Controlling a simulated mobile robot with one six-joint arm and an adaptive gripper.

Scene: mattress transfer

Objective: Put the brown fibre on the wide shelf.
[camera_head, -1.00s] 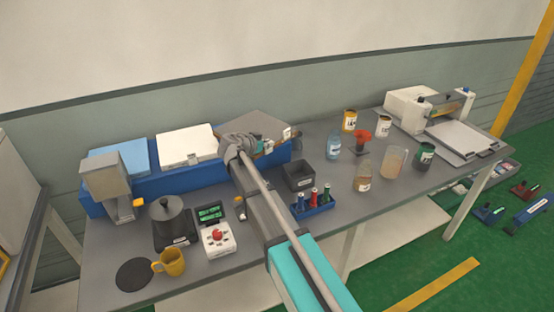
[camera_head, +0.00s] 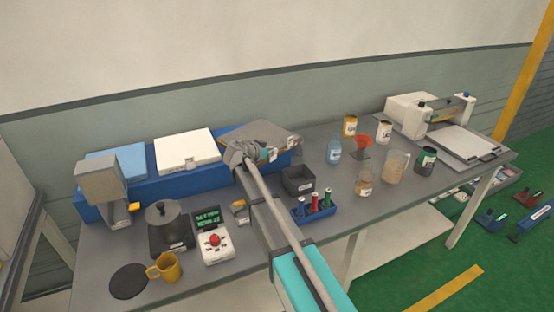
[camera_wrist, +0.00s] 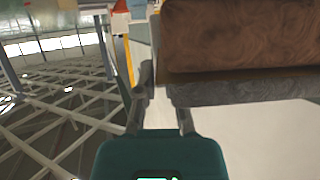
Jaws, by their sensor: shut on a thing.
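A thick brown fibrous block (camera_wrist: 240,35), which looks like the brown fibre, fills the upper right of the wrist view with a grey layer along its lower edge. My gripper (camera_wrist: 155,70) is beside the block's left end there; the exact contact is unclear. In the head view my gripper (camera_head: 270,153) is over the right end of the blue long case, partly hidden by my arm.
A black bin (camera_head: 298,182), a blue vial rack (camera_head: 314,211), several bottles and a white machine (camera_head: 410,112) stand to the right. A yellow mug (camera_head: 166,267) stands front left.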

